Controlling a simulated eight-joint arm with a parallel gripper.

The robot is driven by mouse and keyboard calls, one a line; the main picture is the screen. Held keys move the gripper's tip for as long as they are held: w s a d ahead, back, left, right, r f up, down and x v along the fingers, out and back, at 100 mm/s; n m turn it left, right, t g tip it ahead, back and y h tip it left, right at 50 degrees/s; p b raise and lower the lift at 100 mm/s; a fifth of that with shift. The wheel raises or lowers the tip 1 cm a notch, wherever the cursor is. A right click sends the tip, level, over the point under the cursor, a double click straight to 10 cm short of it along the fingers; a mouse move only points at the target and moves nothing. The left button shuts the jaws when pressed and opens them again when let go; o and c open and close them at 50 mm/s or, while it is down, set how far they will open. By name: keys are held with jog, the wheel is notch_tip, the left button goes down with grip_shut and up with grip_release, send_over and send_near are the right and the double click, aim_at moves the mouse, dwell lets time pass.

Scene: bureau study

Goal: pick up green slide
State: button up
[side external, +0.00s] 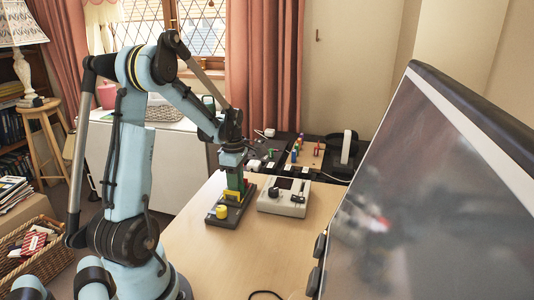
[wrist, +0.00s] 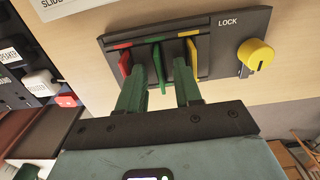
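A dark grey panel (wrist: 225,72) carries red, green and yellow slides in a row and a yellow knob marked LOCK. The green slide (wrist: 158,66) is in the middle, between the red slide (wrist: 125,63) and the yellow slide (wrist: 192,54). My gripper (wrist: 159,72) has green fingers, spread apart, with the green slide between their tips. A gap shows on each side of the slide in the wrist view. In the side external view, my gripper (side external: 238,181) points down over the panel (side external: 233,216), and the green slide cannot be told from the fingers.
The yellow knob (wrist: 256,55) stands up at the panel's right end. Black trays (side external: 318,172) with small parts lie behind. A large monitor (side external: 430,210) fills the right. The front tabletop (side external: 225,262) is mostly clear.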

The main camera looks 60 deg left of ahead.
grip_shut()
